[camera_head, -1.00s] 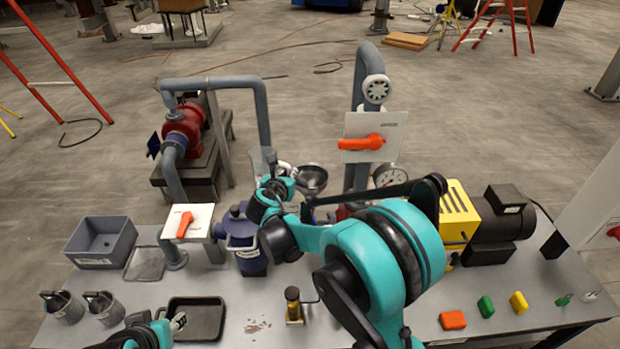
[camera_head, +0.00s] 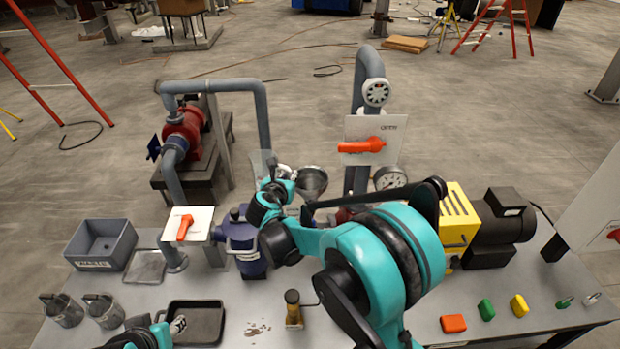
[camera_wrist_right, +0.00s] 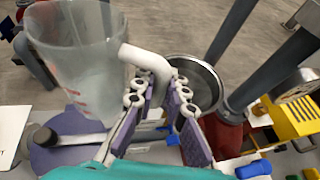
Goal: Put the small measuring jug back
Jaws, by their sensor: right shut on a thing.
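The small measuring jug (camera_wrist_right: 80,55) is clear with red marks and a white handle (camera_wrist_right: 147,62). It also shows faintly in the head view (camera_head: 262,163), held in the air above the blue filter vessel (camera_head: 245,238). My right gripper (camera_wrist_right: 160,92) is shut on the handle, with its fingers on both sides. In the head view the right gripper (camera_head: 284,174) is small and partly hidden by its arm. My left gripper (camera_head: 177,325) is low at the left beside the black tray; its opening is unclear.
A metal funnel (camera_head: 312,183) is close right of the jug.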

